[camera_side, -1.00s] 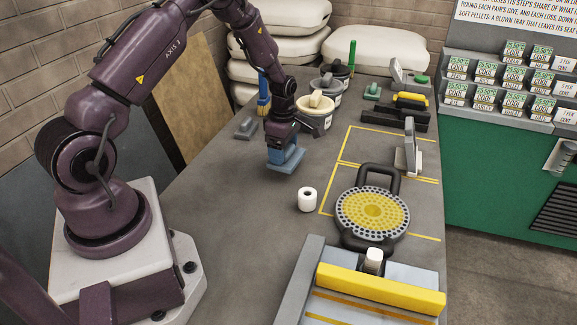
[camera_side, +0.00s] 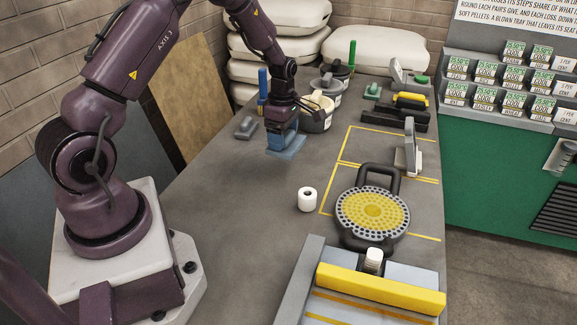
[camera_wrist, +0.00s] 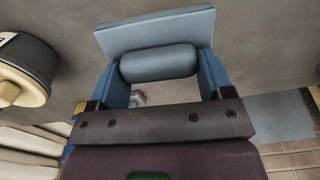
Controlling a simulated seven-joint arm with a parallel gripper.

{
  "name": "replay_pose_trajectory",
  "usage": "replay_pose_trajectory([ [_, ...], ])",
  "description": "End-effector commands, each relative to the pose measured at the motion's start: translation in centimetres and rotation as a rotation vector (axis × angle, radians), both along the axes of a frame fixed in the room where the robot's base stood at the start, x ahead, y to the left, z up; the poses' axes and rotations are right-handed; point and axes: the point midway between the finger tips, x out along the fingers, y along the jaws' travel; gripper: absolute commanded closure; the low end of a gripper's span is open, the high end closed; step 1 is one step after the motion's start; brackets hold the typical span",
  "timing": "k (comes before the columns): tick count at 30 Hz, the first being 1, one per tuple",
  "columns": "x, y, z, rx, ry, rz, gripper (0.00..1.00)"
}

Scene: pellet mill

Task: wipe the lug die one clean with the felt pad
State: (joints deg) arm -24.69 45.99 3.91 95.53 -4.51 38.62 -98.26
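The lug die (camera_side: 396,214) is a round, dark-rimmed disc full of holes, with a yellow middle and a black loop handle behind it. It lies at the right of the bench, inside yellow floor lines. The felt pad (camera_side: 287,150) is a blue-grey slab at the back middle of the bench. In the wrist view, the pad (camera_wrist: 155,30) has a rounded grip bar between my blue fingers. My gripper (camera_side: 281,140) is shut on that bar, left of and behind the die. The gap between pad and bench is hard to judge.
A white roll (camera_side: 307,199) stands between pad and die. A yellow-edged tray (camera_side: 380,289) is in front of the die. Buckets (camera_side: 318,113) stand just behind my gripper. A grey upright plate (camera_side: 411,147) is behind the die. Bench left of the roll is clear.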

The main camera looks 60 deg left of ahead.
Motion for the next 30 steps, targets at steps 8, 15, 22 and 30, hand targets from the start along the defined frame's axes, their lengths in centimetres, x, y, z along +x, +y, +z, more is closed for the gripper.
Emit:
replay_pose_trajectory([
  [8, 0.0, 0.0, 0.0, 0.000, 0.000, 0.000, 0.69],
  [15, 0.0, 0.0, 0.0, 0.000, 0.000, 0.000, 0.69],
  [22, 1.4, -2.8, -0.1, 0.000, 0.000, -0.071, 0.69],
  [30, 6.6, -14.0, 0.9, 0.012, -0.025, -0.342, 0.69],
])
